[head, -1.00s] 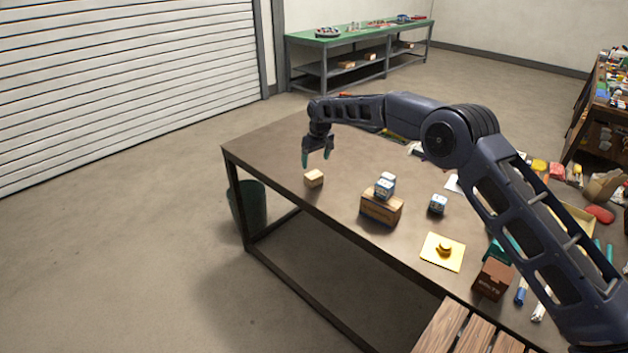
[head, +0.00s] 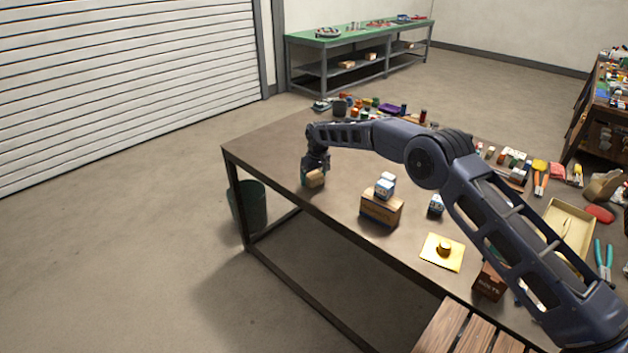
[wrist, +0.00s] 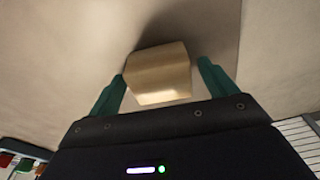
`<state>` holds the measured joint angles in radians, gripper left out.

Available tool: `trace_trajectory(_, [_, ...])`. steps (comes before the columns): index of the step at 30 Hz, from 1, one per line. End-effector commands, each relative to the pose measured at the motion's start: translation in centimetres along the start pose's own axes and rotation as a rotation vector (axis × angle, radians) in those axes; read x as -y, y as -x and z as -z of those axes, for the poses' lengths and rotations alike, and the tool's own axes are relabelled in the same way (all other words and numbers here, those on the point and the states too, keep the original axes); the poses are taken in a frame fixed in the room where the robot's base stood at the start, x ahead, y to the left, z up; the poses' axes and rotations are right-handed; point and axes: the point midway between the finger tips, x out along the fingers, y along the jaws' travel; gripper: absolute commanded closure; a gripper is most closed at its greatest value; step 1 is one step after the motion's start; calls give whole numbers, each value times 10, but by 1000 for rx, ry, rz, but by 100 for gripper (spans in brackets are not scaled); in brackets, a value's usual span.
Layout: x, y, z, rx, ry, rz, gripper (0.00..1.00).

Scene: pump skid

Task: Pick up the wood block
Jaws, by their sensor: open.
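The wood block (head: 315,179) is a small light-brown block on the dark table (head: 268,150), near its left front edge. My gripper (head: 314,178) is down at the block, with a teal finger showing at its left side. In the wrist view the block (wrist: 158,75) lies between the two teal fingertips (wrist: 160,80) of my gripper. The fingers are open, with a visible gap on the right and a narrower gap on the left. Part of the block's far side is in shadow.
A green bin (head: 247,205) stands on the floor beside the table. Many small items fill the table's back.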

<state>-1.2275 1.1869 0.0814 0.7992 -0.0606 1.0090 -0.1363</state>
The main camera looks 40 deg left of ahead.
Motion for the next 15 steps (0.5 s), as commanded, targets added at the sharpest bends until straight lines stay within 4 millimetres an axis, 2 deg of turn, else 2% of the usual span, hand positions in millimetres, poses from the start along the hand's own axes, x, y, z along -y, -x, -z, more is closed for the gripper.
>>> trace_trajectory(2, [0, 0, 0, 0, 0, 0, 15])
trace_trajectory(9, [0, 0, 0, 0, 0, 0, 61])
trace_trajectory(10, [0, 0, 0, 0, 0, 0, 64])
trace_trajectory(15, [0, 1, 0, 0, 0, 0, 64])
